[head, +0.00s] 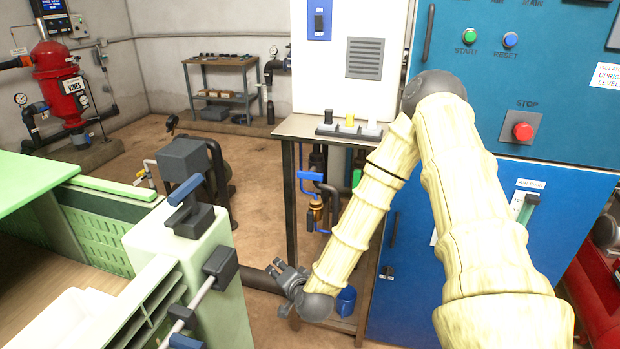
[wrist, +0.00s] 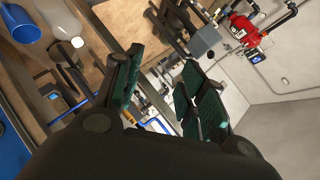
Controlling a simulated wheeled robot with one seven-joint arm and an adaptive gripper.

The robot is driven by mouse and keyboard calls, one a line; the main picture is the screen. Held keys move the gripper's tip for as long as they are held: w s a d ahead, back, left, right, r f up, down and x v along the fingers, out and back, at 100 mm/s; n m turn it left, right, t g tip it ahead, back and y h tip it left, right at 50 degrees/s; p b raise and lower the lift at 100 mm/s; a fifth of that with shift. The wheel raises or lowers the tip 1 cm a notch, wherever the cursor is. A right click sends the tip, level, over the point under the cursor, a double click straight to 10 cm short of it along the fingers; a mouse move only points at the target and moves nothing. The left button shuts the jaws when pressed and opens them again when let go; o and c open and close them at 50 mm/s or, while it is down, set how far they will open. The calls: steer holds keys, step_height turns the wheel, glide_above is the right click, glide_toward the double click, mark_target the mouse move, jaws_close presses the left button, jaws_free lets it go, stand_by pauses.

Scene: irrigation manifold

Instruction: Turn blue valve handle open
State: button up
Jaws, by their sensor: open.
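A blue handle-like piece (head: 310,176) sits among pipework under the small side table in the head view. A brass fitting (head: 317,209) is below it, with more blue piping. My gripper (head: 287,274) is low, below and left of these parts, and apart from them. In the wrist view my gripper (wrist: 160,72) has its dark green pads spread, with nothing between them. A blue bent piece (wrist: 156,125) shows behind the fingers there, partly hidden by them. I cannot tell whether it is the handle or piping.
The side table (head: 297,127) and its leg stand close to my arm. A blue cup (head: 346,300) is on the table's lower shelf, right of my gripper. The blue cabinet (head: 405,290) is to the right. A pale green machine (head: 205,275) stands left. Open floor (head: 262,210) lies between.

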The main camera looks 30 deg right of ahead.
steer(key=w+d+r+m+t+h, duration=0.25)
steer(key=w+d+r, duration=0.2)
steer(key=r, duration=0.25)
steer(key=m+t+h, duration=0.1)
steer(key=m+h, duration=0.4)
steer(key=m, duration=0.3)
glide_toward(310, 177)
steer(key=w, duration=0.1)
steer(key=shift+n, duration=0.25)
steer(key=p+x, duration=0.1)
steer(key=x, duration=0.9)
steer(key=shift+s+d, duration=0.15)
steer(key=shift+d, duration=0.05)
steer(key=shift+c, duration=0.2)
jaws_close()
